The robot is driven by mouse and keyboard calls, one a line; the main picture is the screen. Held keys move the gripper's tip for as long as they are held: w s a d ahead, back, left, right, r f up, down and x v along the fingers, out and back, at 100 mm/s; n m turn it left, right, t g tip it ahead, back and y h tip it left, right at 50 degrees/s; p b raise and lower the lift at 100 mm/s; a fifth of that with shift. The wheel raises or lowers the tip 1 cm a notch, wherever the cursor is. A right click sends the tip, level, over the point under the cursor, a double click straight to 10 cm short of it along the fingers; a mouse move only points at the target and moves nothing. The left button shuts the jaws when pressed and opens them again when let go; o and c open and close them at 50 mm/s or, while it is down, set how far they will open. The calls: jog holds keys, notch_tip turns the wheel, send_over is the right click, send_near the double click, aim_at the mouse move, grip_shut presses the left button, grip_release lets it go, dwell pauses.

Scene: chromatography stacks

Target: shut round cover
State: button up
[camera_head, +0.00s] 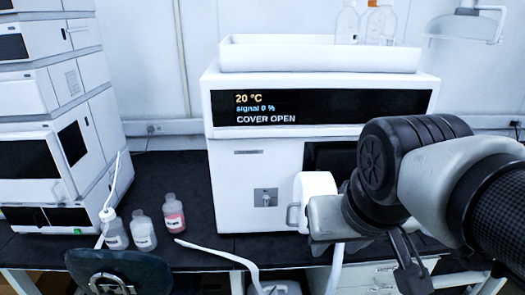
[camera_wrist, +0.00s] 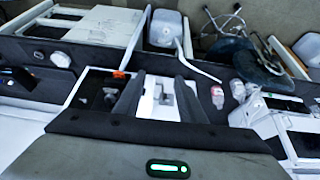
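The white instrument (camera_head: 236,180) stands on the bench, and its display (camera_head: 320,107) reads COVER OPEN. The round white cover (camera_head: 316,187) stands out from its front, right of centre, with a grey loop handle (camera_head: 293,217) on its left side. A dark recess (camera_head: 330,156) shows above and right of the cover, partly behind my arm. My wrist and hand lie in front of the cover's right and lower side; I cannot tell whether they touch it. In the wrist view my gripper (camera_wrist: 157,82) has its two dark fingers apart with nothing seen held between them.
Two white-capped bottles (camera_head: 144,231) and a pink one (camera_head: 173,214) stand left of the instrument. A white tube (camera_head: 218,252) runs over the bench edge. A chair (camera_head: 122,268) stands front left. A stack of instruments (camera_head: 35,95) fills the left.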

jog(key=w+a+f+b, duration=0.1)
jog(key=w, duration=0.2)
jog(key=w+f+g+h+b, duration=0.1)
jog(key=w+b, duration=0.1)
jog(key=w, duration=0.1)
jog(key=w+a+h+b, duration=0.1)
jog(key=w, duration=0.2)
jog(key=shift+a+f+g, duration=0.3)
jog(key=shift+f, duration=0.1)
grip_shut()
jog(key=w+a+f+m+h+b, duration=0.1)
jog(key=w+a+f+h+b, duration=0.25)
jog(key=w+a, duration=0.6)
jog(key=w+d+f+b, duration=0.1)
jog(key=w+d+f, duration=0.4)
jog(key=d, duration=0.5)
notch_tip(320, 180, down, 2)
jog(key=shift+w+f+t, duration=0.15)
jog(key=shift+f+t, duration=0.1)
jog(key=shift+t, duration=0.15)
jog(key=shift+d, duration=0.1)
